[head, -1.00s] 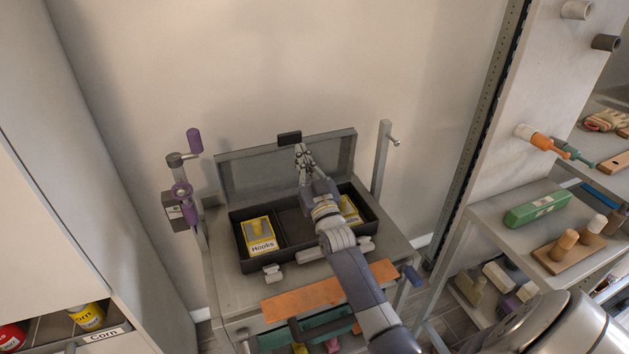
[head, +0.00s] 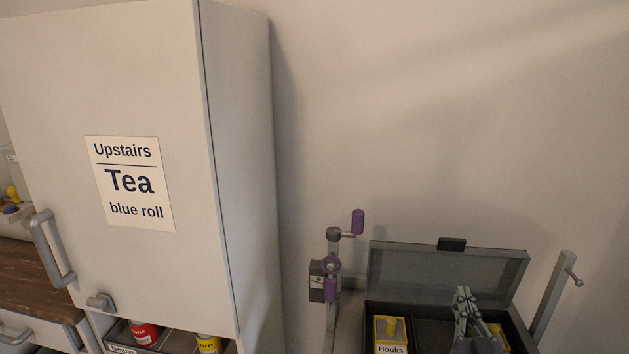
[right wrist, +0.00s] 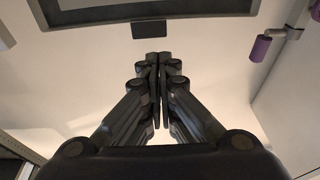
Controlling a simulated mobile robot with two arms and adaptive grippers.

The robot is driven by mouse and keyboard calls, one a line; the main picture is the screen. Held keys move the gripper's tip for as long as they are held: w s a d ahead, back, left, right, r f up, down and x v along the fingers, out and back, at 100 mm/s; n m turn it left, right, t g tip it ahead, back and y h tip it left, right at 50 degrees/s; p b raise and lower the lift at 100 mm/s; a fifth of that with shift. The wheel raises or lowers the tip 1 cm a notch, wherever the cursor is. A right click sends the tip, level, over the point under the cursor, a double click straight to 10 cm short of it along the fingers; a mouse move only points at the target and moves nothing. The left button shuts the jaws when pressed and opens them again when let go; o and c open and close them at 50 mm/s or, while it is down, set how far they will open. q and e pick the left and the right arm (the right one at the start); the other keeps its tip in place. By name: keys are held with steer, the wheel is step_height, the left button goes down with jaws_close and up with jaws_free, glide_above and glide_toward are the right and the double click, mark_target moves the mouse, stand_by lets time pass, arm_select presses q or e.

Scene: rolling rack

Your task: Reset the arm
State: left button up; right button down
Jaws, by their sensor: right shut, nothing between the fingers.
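My right gripper (head: 462,297) shows at the lower right of the head view, in front of the raised lid of the toolbox and over its open tray. In the right wrist view its fingers (right wrist: 158,75) are together with nothing between them. The toolbox (head: 447,279) is open, its lid standing up with a dark latch (head: 452,244) at the top edge. The latch also shows in the right wrist view (right wrist: 149,30), beyond the fingertips. My left gripper is not in view.
A yellow Hooks box (head: 390,335) sits in the toolbox's left compartment. A post with purple handles (head: 331,264) stands left of the toolbox, a grey post (head: 552,298) right. A tall cabinet (head: 130,90) with a Tea sign (head: 130,182) fills the left. Wall space above is clear.

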steer(key=s+a+f+n+g+y, duration=0.2)
steer(key=s+a+f+g+y, duration=0.25)
steer(key=f, duration=0.45)
steer(key=s+a+f+n+g, duration=0.1)
steer(key=s+a+f+g, duration=0.25)
steer(key=s, duration=0.55)
steer(key=s+a+f+g, duration=0.3)
steer(key=s+f+g, duration=0.15)
steer(key=s, duration=0.35)
steer(key=s+a+f+n+g, duration=0.1)
steer(key=s+a+f+g, duration=0.25)
steer(key=s, duration=0.55)
step_height(320, 180, down, 26)
steer(key=s+g, duration=0.2)
steer(key=s, duration=0.1)
steer(key=s+d+f+g, duration=0.1)
steer(key=s+d+f, duration=0.1)
steer(key=s+f, duration=1.4)
steer(key=shift+s+d, duration=0.3)
steer(key=shift+h, duration=0.25)
